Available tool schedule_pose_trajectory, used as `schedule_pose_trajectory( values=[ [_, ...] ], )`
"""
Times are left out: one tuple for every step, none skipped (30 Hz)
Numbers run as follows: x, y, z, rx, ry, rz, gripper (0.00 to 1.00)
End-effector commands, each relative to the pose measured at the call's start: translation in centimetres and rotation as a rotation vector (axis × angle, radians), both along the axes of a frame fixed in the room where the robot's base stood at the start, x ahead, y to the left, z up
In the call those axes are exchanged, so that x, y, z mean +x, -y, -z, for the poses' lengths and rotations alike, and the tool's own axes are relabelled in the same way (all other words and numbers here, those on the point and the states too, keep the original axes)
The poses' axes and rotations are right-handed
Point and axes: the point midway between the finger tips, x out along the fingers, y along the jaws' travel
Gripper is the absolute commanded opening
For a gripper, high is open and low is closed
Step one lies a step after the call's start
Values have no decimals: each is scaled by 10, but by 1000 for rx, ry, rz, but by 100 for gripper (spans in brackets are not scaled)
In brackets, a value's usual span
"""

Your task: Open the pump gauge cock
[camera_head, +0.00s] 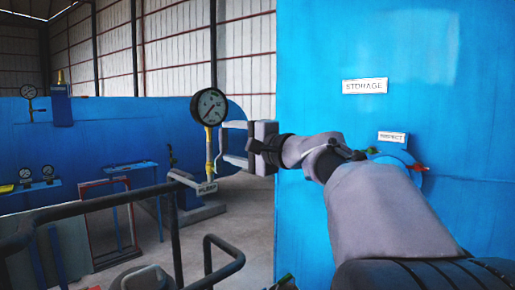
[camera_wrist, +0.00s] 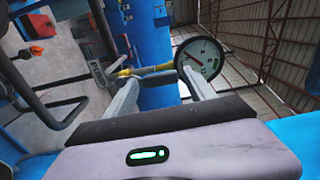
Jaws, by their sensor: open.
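The pump gauge (camera_head: 209,106), a round white dial with a black rim, stands on a thin yellow stem (camera_head: 209,143) above a plate lettered PUMP (camera_head: 206,188). The gauge (camera_wrist: 199,59) and the yellow stem (camera_wrist: 150,69) also show in the wrist view, lying sideways across the fingertips. My gripper (camera_head: 221,145) is open just right of the stem, one finger above the other, holding nothing. In the wrist view my gripper (camera_wrist: 160,80) has its fingers spread toward the stem.
A dark handrail (camera_head: 175,240) runs across the lower left. Other gauges (camera_head: 36,174) stand far left by a blue tank. The floor beyond the rail is partly clear.

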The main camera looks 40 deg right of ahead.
Motion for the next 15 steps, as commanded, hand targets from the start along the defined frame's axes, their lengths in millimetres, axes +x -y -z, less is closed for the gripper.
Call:
schedule_pose_trajectory(
  values=[
    [-13,3,0,0,1,4,64],
    [-21,4,-1,0,1,4,64],
    [-32,5,0,-1,0,4,64],
    [-40,6,-1,-2,0,5,64],
    [-48,8,0,0,0,5,64],
    [-59,9,-1,-1,1,5,64],
    [-67,10,0,0,0,5,64],
    [-74,11,-1,-1,0,5,64],
    [-83,13,-1,0,0,5,64],
    [-90,13,0,-1,0,5,64],
    [-96,14,-1,-1,0,4,64],
    [-102,15,0,0,0,3,64],
    [-107,16,0,0,-1,4,64],
    [-110,16,0,-1,0,2,64],
    [-115,16,0,-2,-1,2,64]
  ],
)
